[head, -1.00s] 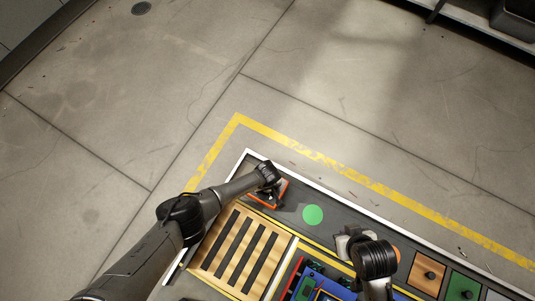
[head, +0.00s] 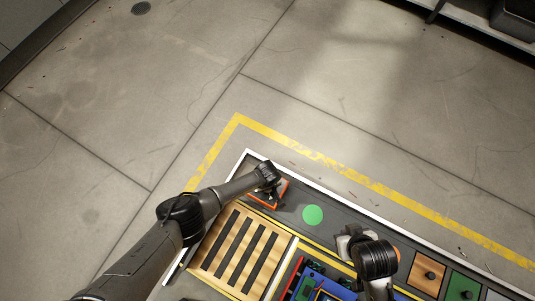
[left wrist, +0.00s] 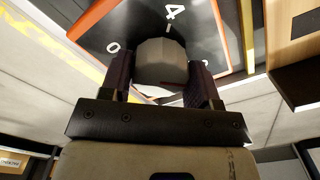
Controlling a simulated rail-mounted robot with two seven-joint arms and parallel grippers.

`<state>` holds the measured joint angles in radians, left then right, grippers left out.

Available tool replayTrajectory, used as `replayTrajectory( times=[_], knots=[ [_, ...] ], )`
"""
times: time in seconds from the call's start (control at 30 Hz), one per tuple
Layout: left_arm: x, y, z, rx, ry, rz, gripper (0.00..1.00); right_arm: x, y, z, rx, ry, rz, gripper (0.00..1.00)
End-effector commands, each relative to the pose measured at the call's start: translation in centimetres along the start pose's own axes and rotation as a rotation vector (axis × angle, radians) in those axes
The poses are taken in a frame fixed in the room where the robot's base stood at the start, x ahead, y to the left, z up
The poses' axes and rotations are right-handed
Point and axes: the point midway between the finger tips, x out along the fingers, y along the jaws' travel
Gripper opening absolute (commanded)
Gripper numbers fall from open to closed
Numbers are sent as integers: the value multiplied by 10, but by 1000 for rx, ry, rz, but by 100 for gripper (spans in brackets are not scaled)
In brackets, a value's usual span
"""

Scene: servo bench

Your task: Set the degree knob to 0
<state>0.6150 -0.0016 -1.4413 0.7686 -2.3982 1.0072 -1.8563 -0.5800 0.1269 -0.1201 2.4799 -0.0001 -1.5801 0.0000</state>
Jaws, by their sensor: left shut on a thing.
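The degree knob (left wrist: 161,62) is a grey faceted knob on a dark dial plate with an orange border (left wrist: 222,38), seen in the left wrist view. White marks on the plate read 4, above the knob, and 0, to its left. My left gripper (left wrist: 160,80) is shut on the knob, one dark finger on each side. The knob's pointer cannot be made out. In the head view the orange-edged plate (head: 283,187) lies under my left gripper (head: 270,192), which hides the knob. My right gripper (head: 352,240) is over the bench right of the green disc; its jaws are unclear.
A slatted wooden panel (head: 214,237) is in front of the dial. A green disc (head: 313,215) lies to its right. A blue unit (head: 325,287) sits at the lower middle. Wooden (head: 426,276) and green (head: 462,287) squares with dark knobs are at the right.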

Motion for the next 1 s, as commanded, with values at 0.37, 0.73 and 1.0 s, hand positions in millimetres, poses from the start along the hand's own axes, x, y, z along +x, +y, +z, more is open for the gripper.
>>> replayTrajectory(
  times=[0.37,0.73,1.0],
  knots=[
    [0,0,-1,-284,1,-1,32,-1,-2,-1,6,1,-5,0],
    [-1,0,0,-636,1,-1,32,-5,-3,-2,10,1,-8,0],
    [-1,0,0,-893,1,0,32,-9,-2,-3,9,1,-7,0]
  ],
)
